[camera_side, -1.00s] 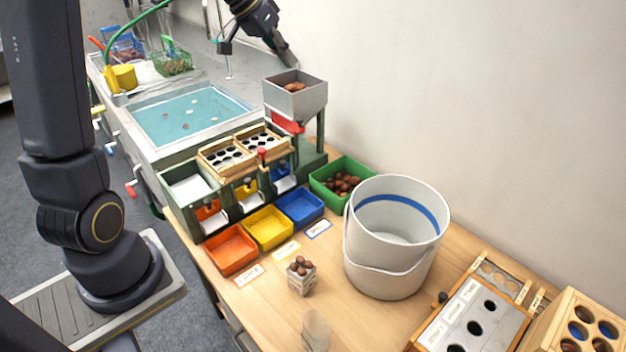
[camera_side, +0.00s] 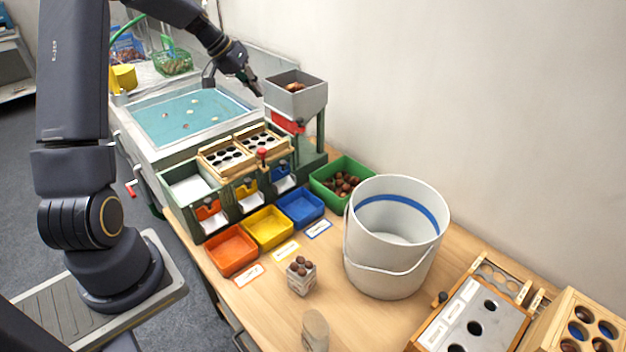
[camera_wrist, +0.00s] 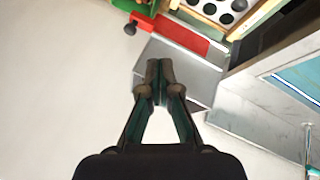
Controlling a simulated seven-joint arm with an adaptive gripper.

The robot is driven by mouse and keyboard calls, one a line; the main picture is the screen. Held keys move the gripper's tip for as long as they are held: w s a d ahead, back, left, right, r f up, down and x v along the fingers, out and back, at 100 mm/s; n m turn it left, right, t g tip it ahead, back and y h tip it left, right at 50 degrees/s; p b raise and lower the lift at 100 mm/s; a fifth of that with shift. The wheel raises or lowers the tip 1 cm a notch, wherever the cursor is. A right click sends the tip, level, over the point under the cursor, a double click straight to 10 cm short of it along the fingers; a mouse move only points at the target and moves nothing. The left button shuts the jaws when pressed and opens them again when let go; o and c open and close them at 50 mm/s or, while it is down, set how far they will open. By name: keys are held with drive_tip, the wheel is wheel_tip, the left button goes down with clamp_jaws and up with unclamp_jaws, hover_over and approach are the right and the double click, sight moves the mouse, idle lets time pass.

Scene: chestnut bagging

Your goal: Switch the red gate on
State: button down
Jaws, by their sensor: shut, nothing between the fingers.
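The red gate (camera_side: 287,122) sits under the grey hopper (camera_side: 298,101), which holds some chestnuts (camera_side: 295,87). In the wrist view the red gate (camera_wrist: 181,34) lies beyond my fingertips, with a dark knob (camera_wrist: 130,28) near its left end. My gripper (camera_side: 258,91) is shut and empty, just left of the hopper in the side view and higher than the gate. In the wrist view my gripper (camera_wrist: 158,65) shows its fingers together in front of a grey surface. It appears apart from the gate. In the side view the knob cannot be made out.
Wooden trays with holes (camera_side: 226,157) stand left of the gate, above orange (camera_side: 232,268), yellow and blue bins. A green bin (camera_side: 318,189) of chestnuts and a white bucket (camera_side: 365,279) stand to the right. A water basin (camera_side: 150,143) lies behind the trays.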

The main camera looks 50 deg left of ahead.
approach(298, 125)
drive_tip(key=w+a+f, duration=0.1)
drive_tip(key=a+f, duration=0.2)
drive_tip(key=f, duration=0.1)
drive_tip(key=shift+w+d+f, duration=0.15)
drive_tip(key=shift+w+d, duration=0.6)
drive_tip(key=shift+d, duration=0.15)
drive_tip(key=shift+w+d+f, duration=0.2)
drive_tip(key=shift+w+d, duration=0.2)
drive_tip(key=shift+d, duration=0.3)
drive_tip(key=d, duration=0.5)
drive_tip(key=shift+d, duration=0.4)
